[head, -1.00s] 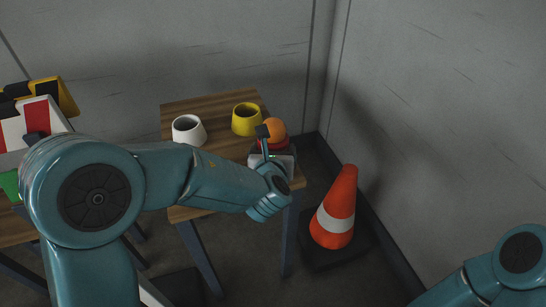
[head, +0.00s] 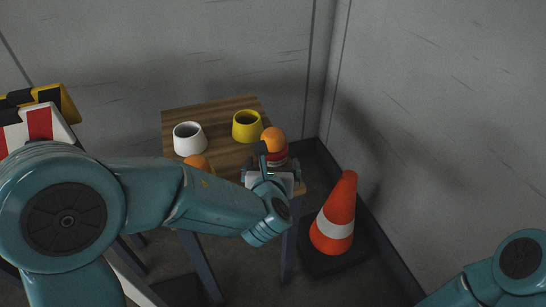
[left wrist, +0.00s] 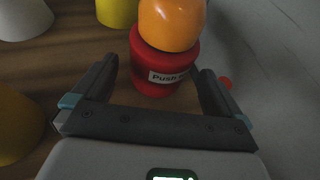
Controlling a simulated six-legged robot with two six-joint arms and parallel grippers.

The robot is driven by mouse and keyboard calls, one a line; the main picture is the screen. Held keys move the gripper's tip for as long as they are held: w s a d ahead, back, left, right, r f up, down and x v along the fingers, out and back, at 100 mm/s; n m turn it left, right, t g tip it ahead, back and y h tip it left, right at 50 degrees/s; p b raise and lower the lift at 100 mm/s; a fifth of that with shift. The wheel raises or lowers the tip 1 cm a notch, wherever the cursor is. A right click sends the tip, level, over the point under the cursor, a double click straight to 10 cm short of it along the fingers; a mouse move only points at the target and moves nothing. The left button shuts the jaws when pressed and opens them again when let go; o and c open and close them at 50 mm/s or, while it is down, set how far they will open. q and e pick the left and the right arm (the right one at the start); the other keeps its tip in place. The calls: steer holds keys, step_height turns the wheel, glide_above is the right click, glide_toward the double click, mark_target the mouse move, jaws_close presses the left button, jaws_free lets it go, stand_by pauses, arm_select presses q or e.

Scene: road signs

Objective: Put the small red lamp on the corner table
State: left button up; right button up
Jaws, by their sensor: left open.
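The small red lamp, with a red base and an orange dome (head: 273,139), stands upright at the right side of the corner table (head: 228,108). In the left wrist view the lamp (left wrist: 168,62) shows a white label reading "Push". My left gripper (left wrist: 158,72) is open, with one finger on each side of the lamp's red base; I cannot tell whether either touches it. In the head view the left gripper (head: 267,163) hides part of the base. My right arm shows at the lower right, but its gripper is out of view.
A white cup (head: 189,139) and a yellow cup (head: 247,126) stand on the table's back part. An orange rounded thing (head: 197,164) is partly hidden behind my left arm. A traffic cone (head: 335,217) stands right of the table. Striped signs (head: 40,122) are at left.

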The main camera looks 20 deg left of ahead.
arm_select(q)
steer(key=p+v, duration=0.1)
steer(key=v, duration=0.7)
